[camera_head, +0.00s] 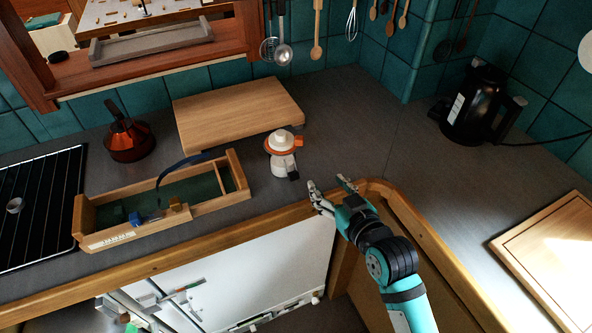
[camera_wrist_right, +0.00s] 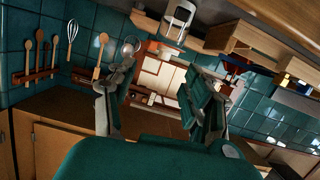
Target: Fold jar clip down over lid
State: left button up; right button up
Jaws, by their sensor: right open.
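The jar (camera_head: 283,160) stands upright on the grey counter, left of my right gripper in the head view. It is white with an orange band and has a stepped white lid (camera_head: 282,140) on top. A small dark piece (camera_head: 293,175), perhaps the clip, sticks out low at its front right. My right gripper (camera_head: 328,184) is open and empty near the counter's front edge, apart from the jar. Its two spread fingers also show in the right wrist view (camera_wrist_right: 160,100). I cannot make out the jar for certain there. My left gripper is not in view.
A wooden tray box (camera_head: 160,228) with a dark curved handle lies left of the jar. A cutting board (camera_head: 236,112) lies behind. A red kettle (camera_head: 130,140) and oven rack (camera_head: 40,200) are at left, a black kettle (camera_head: 476,105) at back right. Counter between jar and black kettle is clear.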

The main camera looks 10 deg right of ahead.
notch_tip(320, 180, down, 3)
jog(key=s+g, duration=0.2)
jog(key=p, duration=0.1)
send_near(295, 177)
jog(key=p+x, duration=0.1)
jog(key=x, duration=0.8)
jog(key=shift+w+a+f+p, duration=0.1)
jog(key=shift+w+a+p, duration=0.05)
jog(key=shift+w+p, duration=0.2)
